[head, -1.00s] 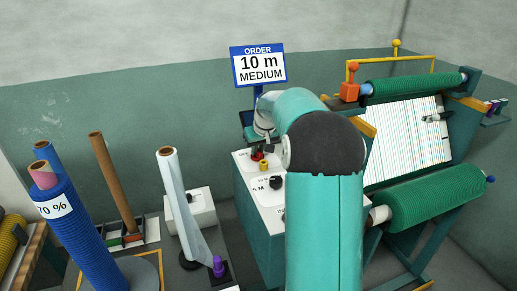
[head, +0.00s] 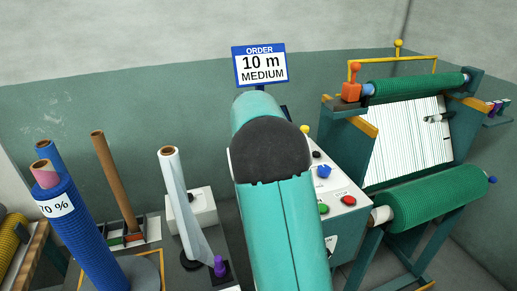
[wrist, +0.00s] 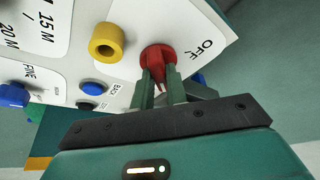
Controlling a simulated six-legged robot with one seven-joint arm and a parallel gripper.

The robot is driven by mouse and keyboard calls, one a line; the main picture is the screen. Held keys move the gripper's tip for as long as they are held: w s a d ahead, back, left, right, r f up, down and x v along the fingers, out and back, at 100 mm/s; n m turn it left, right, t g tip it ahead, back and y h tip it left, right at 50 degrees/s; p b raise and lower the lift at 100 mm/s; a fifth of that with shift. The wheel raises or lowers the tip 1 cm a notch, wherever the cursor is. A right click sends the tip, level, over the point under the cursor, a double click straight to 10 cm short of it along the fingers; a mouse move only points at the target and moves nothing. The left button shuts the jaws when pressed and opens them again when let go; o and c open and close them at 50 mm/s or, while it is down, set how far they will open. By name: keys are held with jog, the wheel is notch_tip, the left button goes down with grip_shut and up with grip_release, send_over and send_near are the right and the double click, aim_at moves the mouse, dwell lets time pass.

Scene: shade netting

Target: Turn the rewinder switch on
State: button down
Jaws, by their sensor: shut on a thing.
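The red rotary switch (wrist: 157,53) shows in the wrist view, on a white label plate marked OFF. My gripper (wrist: 160,82) is shut on the switch's red grip, one green finger on each side. The switch's pointer and any ON mark are hidden or too unclear to read. In the head view, my teal arm covers the switch and my gripper. The control box (head: 340,212) shows to the right of my arm.
A yellow ring-shaped part (wrist: 106,42) sits just left of the switch, with blue (wrist: 93,88) and black (wrist: 86,105) buttons nearby. The head view shows a blue knob (head: 323,171), green button (head: 323,208) and red button (head: 348,200).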

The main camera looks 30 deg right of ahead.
jog(key=shift+m, duration=0.5)
jog(key=c, duration=1.4)
grip_release()
jog(key=v, duration=1.3)
jog(key=shift+a+r, duration=0.2)
jog(key=shift+r, duration=0.2)
jog(key=shift+w, duration=0.15)
